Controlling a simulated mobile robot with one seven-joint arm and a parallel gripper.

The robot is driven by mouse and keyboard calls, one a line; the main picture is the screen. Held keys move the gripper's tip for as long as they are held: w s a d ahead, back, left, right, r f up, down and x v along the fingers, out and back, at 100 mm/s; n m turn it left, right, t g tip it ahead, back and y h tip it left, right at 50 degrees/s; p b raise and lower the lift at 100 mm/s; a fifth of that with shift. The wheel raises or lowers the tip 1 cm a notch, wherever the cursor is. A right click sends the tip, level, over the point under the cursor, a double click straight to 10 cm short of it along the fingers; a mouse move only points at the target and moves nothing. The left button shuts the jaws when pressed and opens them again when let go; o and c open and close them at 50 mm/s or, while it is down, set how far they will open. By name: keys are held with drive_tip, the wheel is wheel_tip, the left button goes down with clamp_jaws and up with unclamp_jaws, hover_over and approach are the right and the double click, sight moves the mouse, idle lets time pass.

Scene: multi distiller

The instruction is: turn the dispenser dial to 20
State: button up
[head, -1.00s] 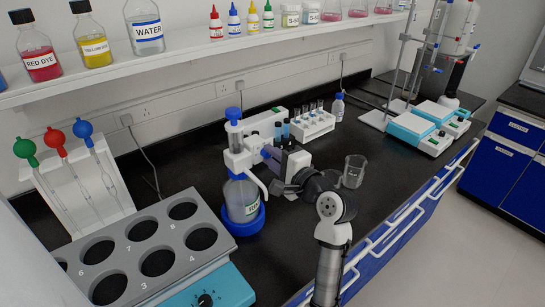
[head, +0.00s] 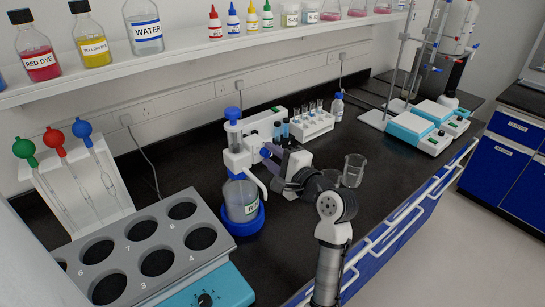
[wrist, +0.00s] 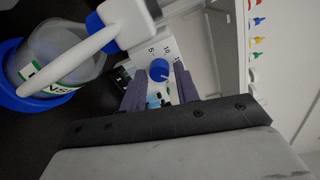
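The dispenser (head: 236,160) is a white pump head with a blue top on a glass bottle in a blue base. Its blue dial (head: 265,153) faces my gripper (head: 272,160). In the wrist view the dial (wrist: 158,70) is a round blue knob with a pale mark on it, and the numbers 5 and 10 are printed beside it. My gripper (wrist: 159,76) is open, with one purple finger on each side of the dial in that view. Gaps show between fingers and dial. I cannot tell whether the fingertips reach around it. The dial's exact setting is too small to read.
A grey rack with round holes (head: 215,223) stands left of the dispenser. A glass beaker (head: 353,170) stands to the right, close to my arm. A test tube rack (head: 312,126) is behind. The dispenser's white spout (wrist: 85,55) crosses the wrist view's left side.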

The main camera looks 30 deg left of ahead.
drive_tip(key=b+v, duration=0.4)
drive_tip(key=v, duration=0.9)
drive_tip(key=shift+s+d, duration=0.15)
drive_tip(key=shift+d, duration=0.2)
